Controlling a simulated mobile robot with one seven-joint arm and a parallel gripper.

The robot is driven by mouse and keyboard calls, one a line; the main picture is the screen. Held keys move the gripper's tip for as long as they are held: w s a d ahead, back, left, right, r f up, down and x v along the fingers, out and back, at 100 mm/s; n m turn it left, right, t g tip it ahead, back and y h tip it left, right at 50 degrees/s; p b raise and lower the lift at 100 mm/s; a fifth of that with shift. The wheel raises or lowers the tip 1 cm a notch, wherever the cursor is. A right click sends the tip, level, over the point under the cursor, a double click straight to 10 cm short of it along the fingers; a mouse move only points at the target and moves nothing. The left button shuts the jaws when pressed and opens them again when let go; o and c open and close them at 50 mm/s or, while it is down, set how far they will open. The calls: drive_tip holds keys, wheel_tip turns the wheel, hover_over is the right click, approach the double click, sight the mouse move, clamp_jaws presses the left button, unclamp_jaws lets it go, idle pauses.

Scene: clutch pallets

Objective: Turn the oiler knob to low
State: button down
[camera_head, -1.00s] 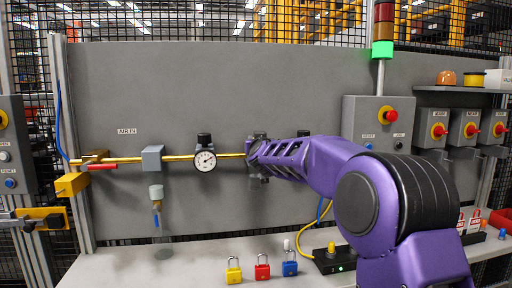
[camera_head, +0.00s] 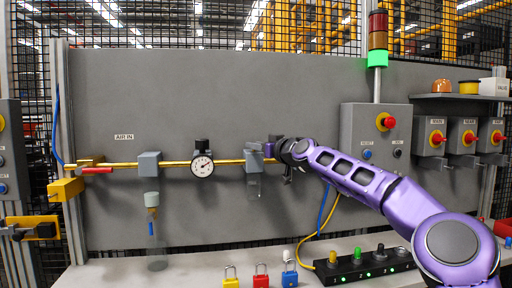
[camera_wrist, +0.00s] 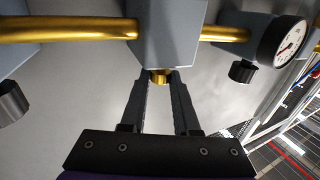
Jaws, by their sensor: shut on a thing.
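The oiler is a grey block on the brass air pipe, right of the gauge in the head view (camera_head: 254,162), with a clear bowl under it. In the wrist view, where the scene appears upside down, the block (camera_wrist: 170,32) fills the top middle. A short brass knob (camera_wrist: 160,76) sticks out of it between my fingertips. My gripper (camera_wrist: 161,84) is shut on this knob, one dark finger on each side. In the head view my gripper (camera_head: 269,150) is small and partly hidden by my wrist. I cannot read any knob setting.
A round gauge (camera_head: 202,166) with a black knob sits left of the oiler and shows in the wrist view (camera_wrist: 283,40). Another grey block with a dark knob (camera_wrist: 12,101) is at the wrist view's left. Padlocks (camera_head: 261,277) and a black switch strip (camera_head: 365,266) lie on the bench.

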drive_tip(key=shift+w+d+r+n+g+y+p, duration=0.1)
drive_tip(key=shift+n+g+y+p, duration=0.3)
drive_tip(key=shift+g+y+p, duration=0.15)
drive_tip(key=shift+w+d+r+n+g+y+p, duration=0.1)
drive_tip(key=shift+n+g+y+p, duration=0.3)
drive_tip(key=shift+g+y+p, duration=0.1)
drive_tip(key=n+g+y+p, duration=0.1)
drive_tip(key=n+g+p, duration=0.1)
drive_tip(key=p, duration=0.2)
drive_tip(key=shift+w+r+y, duration=0.1)
drive_tip(key=shift+r+y, duration=0.05)
drive_tip(key=shift+y, duration=0.1)
drive_tip(key=n+g+y+p, duration=0.1)
drive_tip(key=g+p, duration=0.1)
drive_tip(key=p, duration=0.1)
drive_tip(key=shift+f+n+g+p, duration=0.2)
drive_tip(key=shift+n+g+p, duration=0.05)
drive_tip(key=shift+n+p, duration=0.15)
drive_tip(key=shift+f+g+y+p, duration=0.15)
drive_tip(key=shift+g+y+p, duration=0.15)
drive_tip(key=c, duration=0.6)
unclamp_jaws()
drive_tip(key=shift+c, duration=0.2)
